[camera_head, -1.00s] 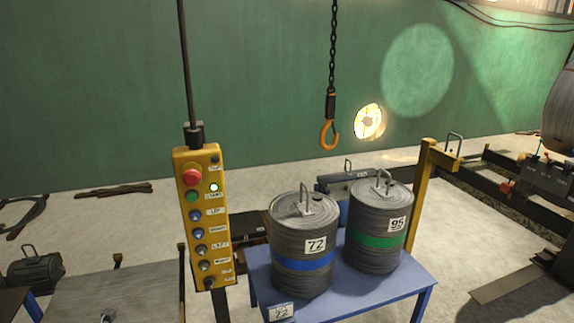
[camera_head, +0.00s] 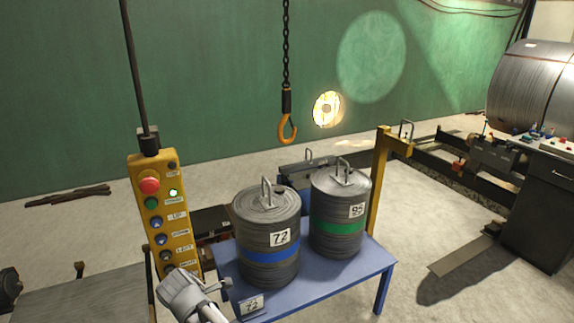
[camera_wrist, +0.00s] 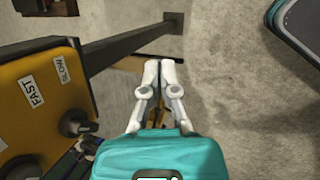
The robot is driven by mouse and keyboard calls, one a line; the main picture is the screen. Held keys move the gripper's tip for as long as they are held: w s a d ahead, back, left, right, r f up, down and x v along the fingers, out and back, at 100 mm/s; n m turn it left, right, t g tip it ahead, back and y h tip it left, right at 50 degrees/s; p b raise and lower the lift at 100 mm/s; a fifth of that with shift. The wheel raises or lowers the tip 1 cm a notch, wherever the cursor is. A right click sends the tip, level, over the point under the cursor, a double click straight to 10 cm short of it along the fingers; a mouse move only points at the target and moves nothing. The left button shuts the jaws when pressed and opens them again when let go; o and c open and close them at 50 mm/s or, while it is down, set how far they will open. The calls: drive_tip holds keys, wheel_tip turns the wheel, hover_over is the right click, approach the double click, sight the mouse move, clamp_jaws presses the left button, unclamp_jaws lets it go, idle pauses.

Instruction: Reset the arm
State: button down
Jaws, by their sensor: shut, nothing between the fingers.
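My gripper (camera_wrist: 160,68) shows in the wrist view with its two white fingers together and nothing between them. It points over the pale floor, to the right of the yellow pendant box. In the head view a grey and white part of my arm shows at the bottom edge, in front of the lower end of the yellow pendant box (camera_head: 162,222). It covers the lowest buttons there. The pendant box also fills the left of the wrist view (camera_wrist: 30,95), with FAST and SLOW labels. I cannot tell whether my arm touches it.
A blue table (camera_head: 325,275) holds a blue-banded drum (camera_head: 266,225) marked 72 and a green-banded drum (camera_head: 338,205) marked 95. An orange hook (camera_head: 287,130) hangs on a chain above. A yellow post (camera_head: 380,180) stands behind. Floor on the right is partly clear.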

drive_tip(key=d+r+m+g+p, duration=0.2)
drive_tip(key=d+m, duration=1)
drive_tip(key=d, duration=0.7)
drive_tip(key=w+d+r+m+g+y+p, duration=0.1)
drive_tip(key=d+r+m+g+p, duration=0.1)
drive_tip(key=d+m, duration=0.9)
drive_tip(key=d+p, duration=0.1)
drive_tip(key=d, duration=0.8)
drive_tip(key=shift+d+r+m+g+p, duration=0.15)
drive_tip(key=shift+d+m+g+p, duration=0.15)
drive_tip(key=shift+m, duration=0.1)
drive_tip(key=shift+d, duration=0.1)
